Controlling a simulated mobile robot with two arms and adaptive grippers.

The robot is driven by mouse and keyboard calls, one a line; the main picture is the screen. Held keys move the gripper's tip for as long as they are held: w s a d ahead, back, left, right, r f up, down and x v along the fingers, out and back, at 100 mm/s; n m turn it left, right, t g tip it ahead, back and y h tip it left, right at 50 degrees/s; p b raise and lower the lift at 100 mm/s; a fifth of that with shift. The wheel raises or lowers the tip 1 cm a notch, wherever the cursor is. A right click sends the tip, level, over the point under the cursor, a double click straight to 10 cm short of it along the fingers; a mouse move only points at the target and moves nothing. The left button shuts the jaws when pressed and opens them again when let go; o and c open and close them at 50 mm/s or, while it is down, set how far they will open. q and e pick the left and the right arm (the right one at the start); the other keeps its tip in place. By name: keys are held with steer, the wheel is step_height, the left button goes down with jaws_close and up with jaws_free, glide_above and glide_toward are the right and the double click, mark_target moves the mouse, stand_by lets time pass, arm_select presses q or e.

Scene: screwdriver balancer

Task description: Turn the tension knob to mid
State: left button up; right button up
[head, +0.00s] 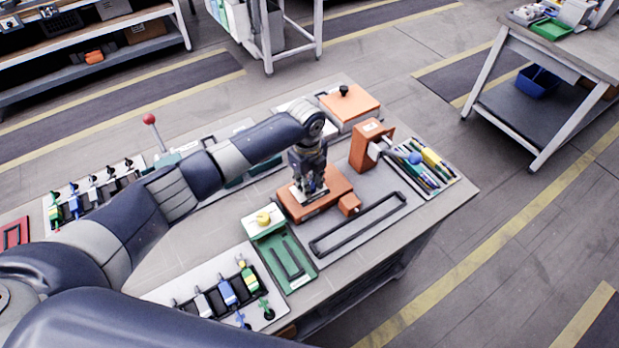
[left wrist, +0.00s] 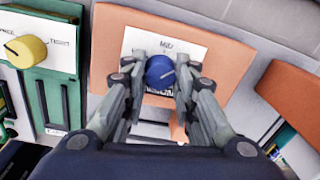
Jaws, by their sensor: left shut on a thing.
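The tension knob (left wrist: 160,72) is blue and round with a pale pointer line, on a white label plate (left wrist: 190,52) reading MID at its top. The plate sits on an orange box (left wrist: 240,50), which also shows in the head view (head: 335,189). The pointer line runs toward the upper right of the knob in the left wrist view. My left gripper (left wrist: 161,80) comes down over the box with one finger on each side of the knob, shut on it. In the head view the gripper (head: 310,187) hides the knob. My right gripper is not seen.
A green unit with a yellow knob (head: 263,218) stands left of the box. An orange upright block (head: 368,146) and a tray of coloured tools (head: 433,165) are to the right. A black bar frame (head: 358,224) lies in front. Another orange box (head: 350,104) stands behind.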

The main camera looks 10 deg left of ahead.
arm_select(q)
steer(key=n+p, duration=0.2)
steer(key=n, duration=0.2)
steer(key=shift+r+n+p, duration=0.15)
steer(key=shift+n+p, duration=0.15)
steer(key=shift+p, duration=0.1)
steer(key=shift+n+y+p, duration=0.3)
steer(key=shift+n+p, duration=0.7)
steer(key=shift+n, duration=1)
steer(key=o, duration=1.1)
